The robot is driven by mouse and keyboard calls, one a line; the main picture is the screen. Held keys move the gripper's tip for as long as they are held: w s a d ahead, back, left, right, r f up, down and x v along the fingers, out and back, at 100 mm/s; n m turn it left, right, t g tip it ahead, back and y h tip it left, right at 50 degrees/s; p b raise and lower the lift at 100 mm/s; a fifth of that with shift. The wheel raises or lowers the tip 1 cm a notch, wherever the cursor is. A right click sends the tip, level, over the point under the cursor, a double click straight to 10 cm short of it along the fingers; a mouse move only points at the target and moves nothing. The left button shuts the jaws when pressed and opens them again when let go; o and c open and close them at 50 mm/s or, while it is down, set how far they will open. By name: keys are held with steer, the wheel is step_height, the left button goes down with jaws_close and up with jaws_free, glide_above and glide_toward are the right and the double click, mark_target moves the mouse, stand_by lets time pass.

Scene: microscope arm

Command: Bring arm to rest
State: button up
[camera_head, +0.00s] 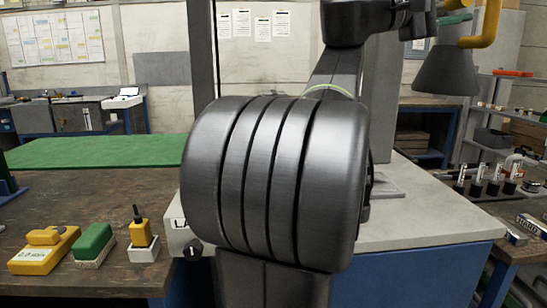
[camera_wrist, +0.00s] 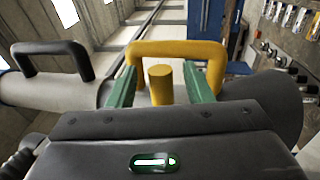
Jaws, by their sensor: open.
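The microscope arm's dark grey conical head (camera_head: 445,72) hangs at the upper right of the head view, with a yellow handle (camera_head: 487,25) at its side. In the wrist view the yellow handle (camera_wrist: 178,48) arches beyond my fingers. A short yellow post shows between them. A light grey tube (camera_wrist: 50,90) with a black handle (camera_wrist: 52,48) lies to the left. My gripper (camera_wrist: 158,85) is open, its two green fingers pointing at the yellow handle. I cannot tell whether they touch it. In the head view my own black arm hides much of the middle.
A wooden bench (camera_head: 95,205) at left holds a green mat (camera_head: 95,152), a yellow block (camera_head: 43,250), a green block (camera_head: 92,243) and a yellow-topped piece (camera_head: 142,240). A pale-topped blue cabinet (camera_head: 415,275) stands behind my arm. Shelves with bottles line the right.

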steer(key=v, duration=1.4)
steer(key=w+d+r+n+p, duration=0.1)
steer(key=d+r, duration=0.3)
steer(key=d, duration=1)
steer(key=shift+w+n+p, duration=0.15)
steer(key=shift+n+p, duration=0.25)
steer(key=shift+p, duration=0.15)
steer(key=shift+d+r, duration=0.1)
